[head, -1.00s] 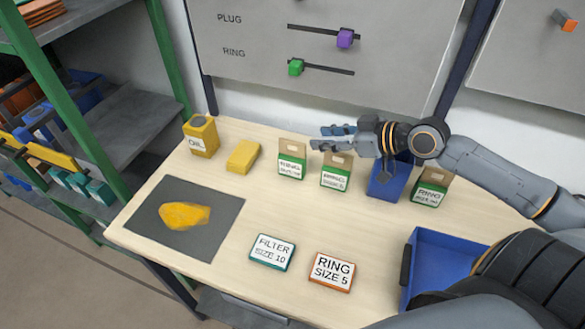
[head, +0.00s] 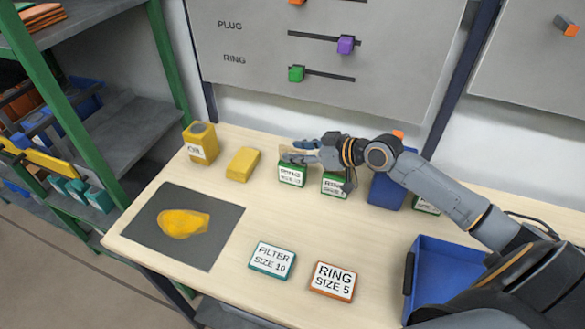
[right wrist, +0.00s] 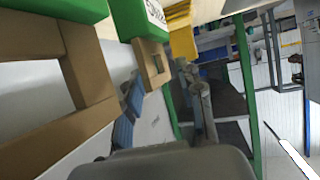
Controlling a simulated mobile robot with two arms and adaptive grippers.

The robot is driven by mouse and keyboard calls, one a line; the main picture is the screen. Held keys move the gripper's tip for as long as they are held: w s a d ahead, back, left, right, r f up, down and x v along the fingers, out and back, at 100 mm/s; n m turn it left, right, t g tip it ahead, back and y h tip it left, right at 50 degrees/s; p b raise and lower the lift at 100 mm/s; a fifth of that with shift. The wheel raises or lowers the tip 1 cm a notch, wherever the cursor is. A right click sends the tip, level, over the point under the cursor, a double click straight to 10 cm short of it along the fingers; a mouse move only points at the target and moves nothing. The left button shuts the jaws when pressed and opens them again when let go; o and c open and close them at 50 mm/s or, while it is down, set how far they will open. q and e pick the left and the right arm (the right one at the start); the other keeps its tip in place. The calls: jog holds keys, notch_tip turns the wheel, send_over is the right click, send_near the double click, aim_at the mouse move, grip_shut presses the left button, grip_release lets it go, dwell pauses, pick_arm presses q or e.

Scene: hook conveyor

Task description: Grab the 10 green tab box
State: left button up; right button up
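Three green-banded white-label boxes with brown cardboard tabs stand along the table's back in the head view: a left one (head: 291,176), a middle one (head: 334,184) and a right one (head: 427,206) partly hidden by my arm. The left label seems to end in 10, but the print is small. My right gripper (head: 301,152) is open, fingers pointing left, at the tab of the left box. In the right wrist view that box's tab (right wrist: 152,66) is close to the parted fingers (right wrist: 165,100); contact is unclear. The middle box's tab (right wrist: 65,70) is large at left. My left gripper is not in view.
A blue bin (head: 386,192) stands right of the middle box, and a blue tray (head: 440,262) lies at front right. A yellow oil can (head: 200,143), yellow block (head: 243,164), dark mat (head: 225,222), FILTER card (head: 272,260) and RING card (head: 333,280) are on the table.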

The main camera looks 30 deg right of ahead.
aim_at(287, 151)
jog(key=shift+w+a+p, duration=0.35)
jog(key=shift+w, duration=0.15)
jog(key=p+x, duration=0.1)
jog(key=x, duration=0.2)
jog(key=shift+w+a, duration=0.25)
jog(key=shift+w+a+f, duration=0.2)
jog(key=shift+w+f, duration=0.1)
jog(key=shift+w, duration=0.05)
jog(key=shift+s, duration=0.1)
jog(key=shift+c, duration=0.2)
grip_shut()
